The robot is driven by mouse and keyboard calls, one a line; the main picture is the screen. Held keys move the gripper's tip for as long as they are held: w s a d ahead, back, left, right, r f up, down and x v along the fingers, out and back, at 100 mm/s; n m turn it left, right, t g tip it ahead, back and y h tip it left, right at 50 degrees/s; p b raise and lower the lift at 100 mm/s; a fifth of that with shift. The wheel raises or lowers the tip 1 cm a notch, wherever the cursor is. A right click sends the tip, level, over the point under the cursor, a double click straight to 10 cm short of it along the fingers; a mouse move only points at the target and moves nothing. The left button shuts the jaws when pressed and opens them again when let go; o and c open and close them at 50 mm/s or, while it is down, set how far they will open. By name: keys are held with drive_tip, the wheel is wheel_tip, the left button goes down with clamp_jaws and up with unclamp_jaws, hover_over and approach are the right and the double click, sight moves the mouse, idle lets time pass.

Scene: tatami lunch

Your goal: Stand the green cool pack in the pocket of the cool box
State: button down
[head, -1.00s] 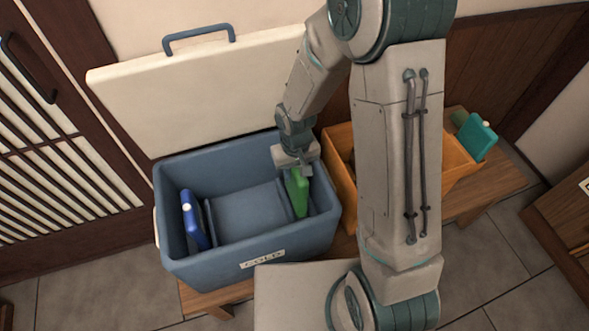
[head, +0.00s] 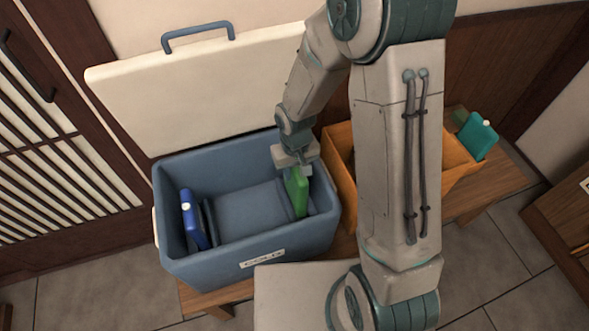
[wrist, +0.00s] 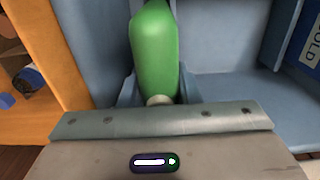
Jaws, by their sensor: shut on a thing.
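The blue cool box (head: 245,245) stands open with its cream lid (head: 200,90) tilted back. The green cool pack (head: 297,192) is upright inside it, near the right wall. My gripper (head: 298,170) is above the pack and shut on its top end. The pack (wrist: 154,50) also shows in the wrist view, reaching down from the jaws, with its pale cap close to my gripper. Whether its lower end is fully seated in the right pocket is hard to tell.
A blue cool pack (head: 193,220) stands at the left end of the box. An orange crate (head: 340,165) is close on the right, partly behind my arm. A teal pack (head: 477,135) is beyond it. The middle of the cool box is clear.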

drive_tip(key=shift+f, duration=0.2)
drive_tip(key=shift+f+b, duration=0.6)
drive_tip(key=shift+b, duration=0.15)
drive_tip(key=shift+f+b, duration=0.7)
drive_tip(key=shift+f, duration=0.15)
